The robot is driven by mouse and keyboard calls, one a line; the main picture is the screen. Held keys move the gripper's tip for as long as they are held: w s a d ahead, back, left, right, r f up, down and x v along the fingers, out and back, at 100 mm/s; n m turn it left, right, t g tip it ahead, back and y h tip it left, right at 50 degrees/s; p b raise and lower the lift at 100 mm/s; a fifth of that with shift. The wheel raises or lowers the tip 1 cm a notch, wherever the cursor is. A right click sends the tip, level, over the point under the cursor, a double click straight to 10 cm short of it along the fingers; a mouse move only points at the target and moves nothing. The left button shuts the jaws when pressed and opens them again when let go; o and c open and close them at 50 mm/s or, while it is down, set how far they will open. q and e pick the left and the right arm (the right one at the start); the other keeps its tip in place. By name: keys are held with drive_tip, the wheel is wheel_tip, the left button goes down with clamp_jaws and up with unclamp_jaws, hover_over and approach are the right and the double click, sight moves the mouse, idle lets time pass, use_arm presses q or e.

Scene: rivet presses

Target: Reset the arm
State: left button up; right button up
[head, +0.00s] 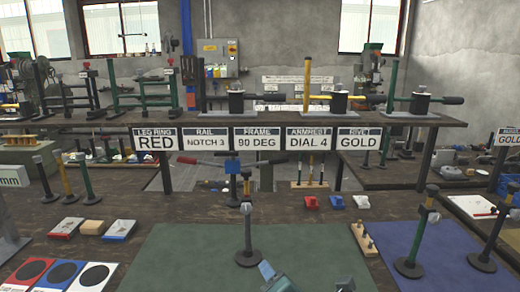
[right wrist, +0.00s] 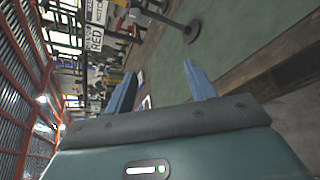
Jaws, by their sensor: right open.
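My right gripper (right wrist: 162,85) shows in the right wrist view with its two blue fingers apart and nothing between them. In the head view, blue-grey parts that look like this gripper (head: 308,282) show at the bottom edge, over the green mat (head: 180,255). A stand (head: 248,250) with a round dark base stands upright on the mat, just beyond these parts. It also shows near the top of the right wrist view (right wrist: 190,32), apart from the fingers. My left gripper is not in view.
A blue mat (head: 425,250) with more upright stands lies to the right, beside a small wooden peg block (head: 362,238). Red, blue and white pads (head: 62,273) lie at the left. Beyond, a shelf (head: 300,119) carries presses above signs such as RED (head: 154,143). The green mat's left part is bare.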

drive_tip(key=s+d+f+m+g, duration=0.1)
drive_tip(key=s+d+f+m, duration=0.3)
drive_tip(key=s+f+m, duration=0.2)
drive_tip(key=s+d+f+m+g+h, duration=0.1)
drive_tip(key=s+d+f+m, duration=0.2)
drive_tip(key=s+f+m, duration=0.3)
drive_tip(key=s+d+f+m+g, duration=0.1)
drive_tip(key=s+d+f+m, duration=0.3)
drive_tip(key=f+m, duration=0.9)
drive_tip(key=shift+s+d+f+m+g, duration=0.3)
drive_tip(key=shift+s+d+m, duration=0.1)
drive_tip(key=shift+s, duration=0.85)
